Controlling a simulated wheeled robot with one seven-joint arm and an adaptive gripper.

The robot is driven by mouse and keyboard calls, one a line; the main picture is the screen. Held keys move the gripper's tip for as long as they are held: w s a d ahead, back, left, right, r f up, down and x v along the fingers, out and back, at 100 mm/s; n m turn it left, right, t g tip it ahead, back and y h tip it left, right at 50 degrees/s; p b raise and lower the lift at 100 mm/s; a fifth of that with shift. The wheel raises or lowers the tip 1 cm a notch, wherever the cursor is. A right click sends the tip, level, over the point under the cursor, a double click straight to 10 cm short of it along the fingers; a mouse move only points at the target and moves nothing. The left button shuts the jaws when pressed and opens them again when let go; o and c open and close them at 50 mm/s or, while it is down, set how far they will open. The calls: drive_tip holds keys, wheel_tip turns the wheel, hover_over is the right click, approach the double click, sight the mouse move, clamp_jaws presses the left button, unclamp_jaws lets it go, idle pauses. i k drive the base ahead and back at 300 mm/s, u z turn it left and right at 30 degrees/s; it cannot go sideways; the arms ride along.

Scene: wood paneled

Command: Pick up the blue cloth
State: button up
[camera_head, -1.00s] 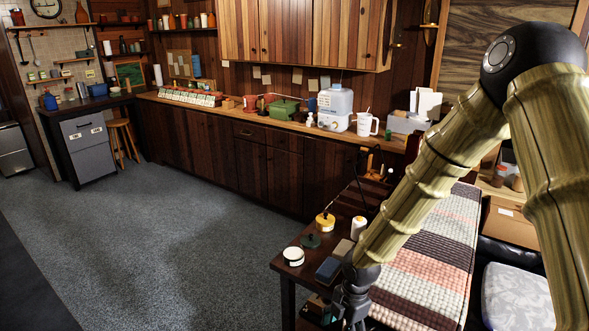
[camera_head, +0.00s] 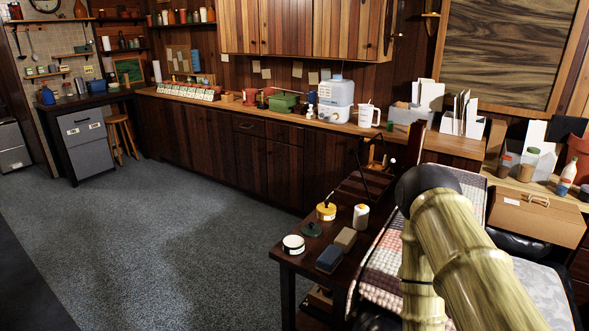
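A small blue folded piece, which looks like the blue cloth (camera_head: 329,258), lies flat near the front edge of the dark side table (camera_head: 290,258). A beige block (camera_head: 345,238) lies just behind it. My arm comes down from the lower right, to the right of the blue piece and apart from it. My gripper cannot be made out; my own arm links and the picture's bottom edge hide the arm's end. Nothing shows touching the blue piece.
A white round tin (camera_head: 293,245), a dark green lid (camera_head: 311,230), a yellow pot (camera_head: 326,211) and a white spool (camera_head: 361,216) share the side table. The grey floor (camera_head: 170,240) at left is clear.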

sight(329, 260)
drive_tip(key=u, duration=1.45)
drive_tip(key=i, duration=2.2)
drive_tip(key=z, duration=2.8)
drive_tip(key=i, duration=0.2)
drive_tip(key=u, duration=0.15)
